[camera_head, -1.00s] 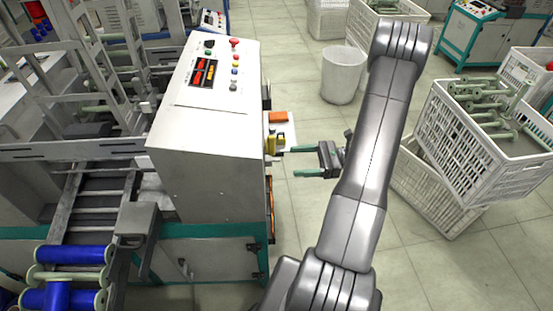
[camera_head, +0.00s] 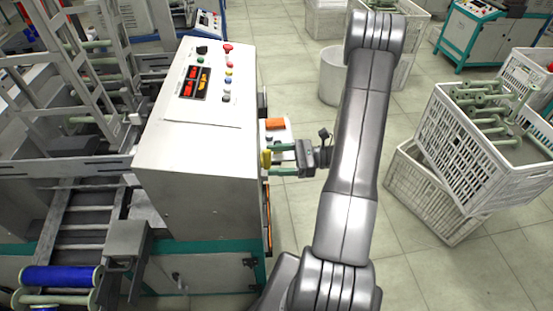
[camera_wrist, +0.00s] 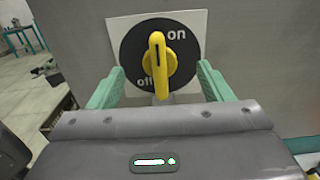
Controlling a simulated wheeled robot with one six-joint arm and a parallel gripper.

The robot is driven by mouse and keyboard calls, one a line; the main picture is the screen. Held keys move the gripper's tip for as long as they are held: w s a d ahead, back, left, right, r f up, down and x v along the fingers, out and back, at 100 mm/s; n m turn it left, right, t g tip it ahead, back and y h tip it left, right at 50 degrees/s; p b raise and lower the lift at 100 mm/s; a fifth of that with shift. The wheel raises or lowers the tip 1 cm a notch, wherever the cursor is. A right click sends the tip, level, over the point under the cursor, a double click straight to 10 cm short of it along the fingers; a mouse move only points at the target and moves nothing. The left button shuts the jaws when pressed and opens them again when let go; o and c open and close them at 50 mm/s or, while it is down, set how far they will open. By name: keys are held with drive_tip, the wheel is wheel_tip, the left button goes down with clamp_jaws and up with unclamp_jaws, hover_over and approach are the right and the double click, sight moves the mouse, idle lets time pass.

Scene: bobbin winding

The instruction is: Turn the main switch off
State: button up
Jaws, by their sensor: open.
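The main switch is a yellow handle (camera_wrist: 159,62) on a round black dial (camera_wrist: 133,50) with a white backing plate, on the side of the grey machine cabinet. In the wrist view the handle stands nearly upright, with "on" at its upper right and "off" at its lower left. My gripper (camera_wrist: 160,73) is open. Its green fingers lie left and right of the handle, with a gap on each side. In the head view my gripper (camera_head: 272,160) is close against the cabinet's side.
The cabinet's sloped top (camera_head: 205,85) carries buttons and red displays. An orange part (camera_head: 275,124) sits just beyond my gripper on the cabinet's side. White crates (camera_head: 490,150) with green bobbins stand at right, a white bin (camera_head: 335,75) behind. The floor between is clear.

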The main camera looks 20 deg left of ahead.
drive_tip(key=shift+s+a, duration=0.1)
drive_tip(key=shift+a, duration=0.1)
drive_tip(key=shift+x, duration=0.95)
drive_tip(key=c, duration=1.4)
drive_tip(key=shift+o, duration=0.2)
